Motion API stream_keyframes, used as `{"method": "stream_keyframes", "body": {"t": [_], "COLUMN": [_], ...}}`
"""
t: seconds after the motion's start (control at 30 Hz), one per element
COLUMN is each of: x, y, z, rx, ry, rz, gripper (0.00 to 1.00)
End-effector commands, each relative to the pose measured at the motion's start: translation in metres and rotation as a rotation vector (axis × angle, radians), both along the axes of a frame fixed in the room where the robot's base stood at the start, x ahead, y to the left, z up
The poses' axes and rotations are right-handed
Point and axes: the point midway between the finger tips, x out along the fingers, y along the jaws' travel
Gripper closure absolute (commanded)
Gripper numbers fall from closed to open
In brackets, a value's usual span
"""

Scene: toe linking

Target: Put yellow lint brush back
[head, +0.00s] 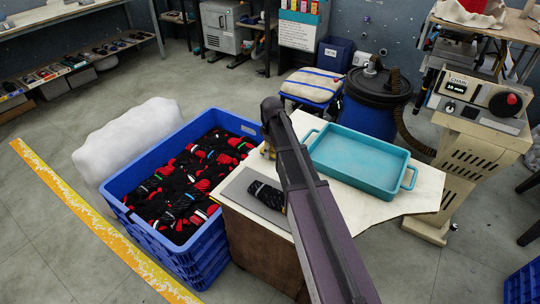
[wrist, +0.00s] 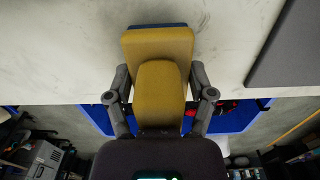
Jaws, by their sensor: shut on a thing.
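The yellow lint brush (wrist: 158,50) is between the fingers of my gripper (wrist: 160,92), which is shut on it, in the wrist view. A dark blue edge shows at its far end. Only a small yellow bit of the brush (head: 267,151) shows in the head view, beside my arm at the left back edge of the white worktable (head: 385,203). My arm hides most of the gripper there. I cannot tell whether the brush touches the tabletop.
A teal tray (head: 401,180) stands on the table to the right. A grey mat (head: 238,187) with a dark knitted item (head: 266,194) lies at the front left. A blue crate (head: 198,262) of black and red knitted items stands left of the table. A blue drum (head: 370,112) stands behind.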

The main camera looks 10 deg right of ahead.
Motion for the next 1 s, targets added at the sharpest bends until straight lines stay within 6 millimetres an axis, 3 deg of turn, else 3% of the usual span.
{"method": "stream_keyframes", "body": {"t": [0.63, 0.67, 0.73, 1.0], "x": [0.0000, 0.0000, 0.0000, -0.0001], "y": [-0.0002, -0.0003, -0.0003, -0.0004], "z": [-0.0103, -0.0094, -0.0089, -0.0089], "rx": [0.000, 0.000, 0.000, 0.000], "ry": [0.000, 0.000, 0.000, 0.000], "rz": [0.000, 0.000, 0.000, 0.000], "gripper": [0.91, 0.24, 0.03, 0.00]}}
